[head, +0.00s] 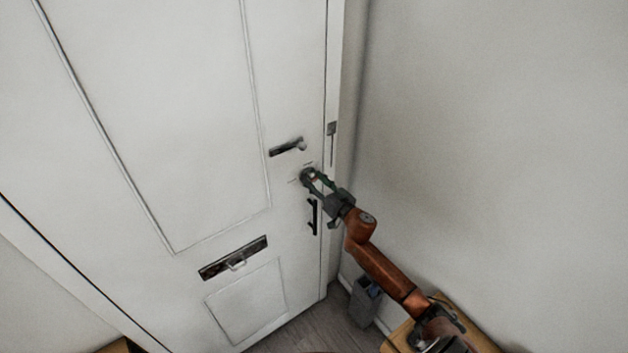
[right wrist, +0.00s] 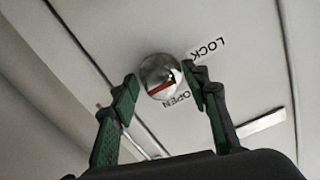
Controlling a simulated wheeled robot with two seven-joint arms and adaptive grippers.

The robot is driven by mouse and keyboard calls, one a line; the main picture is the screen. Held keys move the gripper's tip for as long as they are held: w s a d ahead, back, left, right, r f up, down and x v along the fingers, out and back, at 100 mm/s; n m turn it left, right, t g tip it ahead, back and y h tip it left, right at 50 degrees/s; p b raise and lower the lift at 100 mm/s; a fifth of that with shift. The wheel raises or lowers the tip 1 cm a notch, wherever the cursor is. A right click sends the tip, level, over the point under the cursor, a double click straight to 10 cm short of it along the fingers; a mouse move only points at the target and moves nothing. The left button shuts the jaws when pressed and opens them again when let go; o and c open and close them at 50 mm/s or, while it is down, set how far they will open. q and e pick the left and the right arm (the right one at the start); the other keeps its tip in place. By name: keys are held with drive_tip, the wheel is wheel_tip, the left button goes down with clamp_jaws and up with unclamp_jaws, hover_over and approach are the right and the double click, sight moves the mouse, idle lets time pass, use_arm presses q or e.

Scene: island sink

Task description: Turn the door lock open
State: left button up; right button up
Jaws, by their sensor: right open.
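The white door (head: 180,80) stands in front of me and looks closed. Its lock is a round silver knob with a red mark, and in the right wrist view the knob (right wrist: 158,76) sits between labels reading LOCK (right wrist: 207,48) and OPEN (right wrist: 174,100). In the right wrist view the gripper (right wrist: 160,90) is open, one finger on each side of the knob. Clear gaps show on the left; I cannot tell whether the right finger touches. My left gripper is not in view.
A mail slot (head: 234,258) is lower left. A plain wall (head: 500,110) is close on the right. A grey bin (head: 365,300) and wooden furniture (head: 460,318) stand below my right arm.

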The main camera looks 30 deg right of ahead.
drive_tip(key=shift+c, duration=0.5)
clamp_jaws()
drive_tip(key=shift+n, duration=0.3)
drive_tip(key=n, duration=0.3)
drive_tip(key=shift+n, duration=0.3)
drive_tip(key=n, duration=0.4)
drive_tip(key=shift+d+n, duration=0.1)
drive_tip(key=shift+n, duration=0.2)
drive_tip(key=n+b, duration=0.1)
drive_tip(key=n, duration=0.3)
drive_tip(key=shift+n, duration=0.3)
drive_tip(key=shift+n+b, duration=0.55)
drive_tip(key=shift+n, duration=1.65)
